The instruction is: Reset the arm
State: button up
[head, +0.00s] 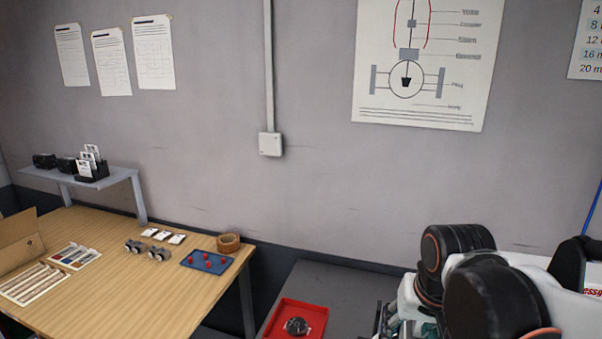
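My arm (470,270) shows at the lower right as black rounded joints and white links. It stands in front of the wall, to the right of the red tray. The end of the arm is not clearly visible. My gripper's fingers cannot be made out, so what they hold is hidden.
A wooden table (150,295) at left carries a blue tray (196,263) with red pieces, a tape roll (229,242), grey fittings and cards. A grey shelf (118,176) stands behind. A red tray (311,312) with a dark round part lies on a dark surface (345,285).

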jog(key=s+n+t+b, duration=0.1)
jog(key=s+n+t, duration=0.1)
jog(key=s, duration=0.5)
jog(key=shift+s+n+t, duration=0.2)
jog(key=shift+n+t, duration=0.1)
jog(key=shift+t, duration=0.4)
